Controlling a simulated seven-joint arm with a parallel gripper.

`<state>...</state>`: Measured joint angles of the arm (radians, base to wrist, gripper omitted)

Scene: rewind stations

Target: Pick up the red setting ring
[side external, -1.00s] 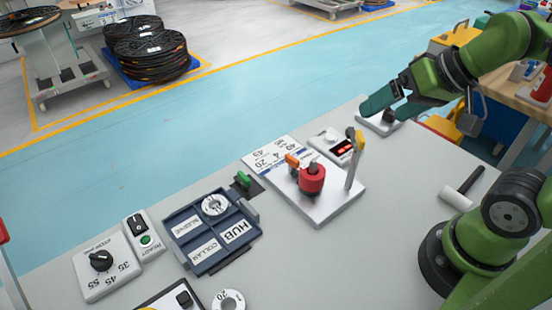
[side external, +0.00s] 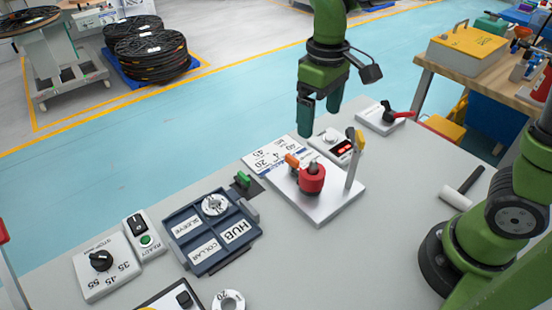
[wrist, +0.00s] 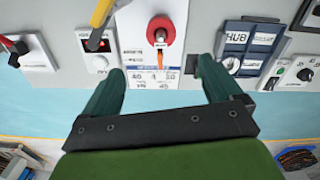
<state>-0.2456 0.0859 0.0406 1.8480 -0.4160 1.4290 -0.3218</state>
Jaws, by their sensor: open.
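In the wrist view the red ring (wrist: 161,35) is at the top middle, beyond the fingertips. My gripper (side external: 320,118) hangs with its green fingers pointing down, above the rear edge of the table, behind the ring and apart from it. In the wrist view my gripper (wrist: 161,72) is open, with nothing between the fingers.
A yellow-topped upright arm (side external: 355,160) stands right of the ring. A box with a red display (side external: 340,147) and a red-handled lever box (side external: 385,117) are behind. A blue tray (side external: 250,208) is left, a mallet (side external: 460,190) right. The table front of the plate is clear.

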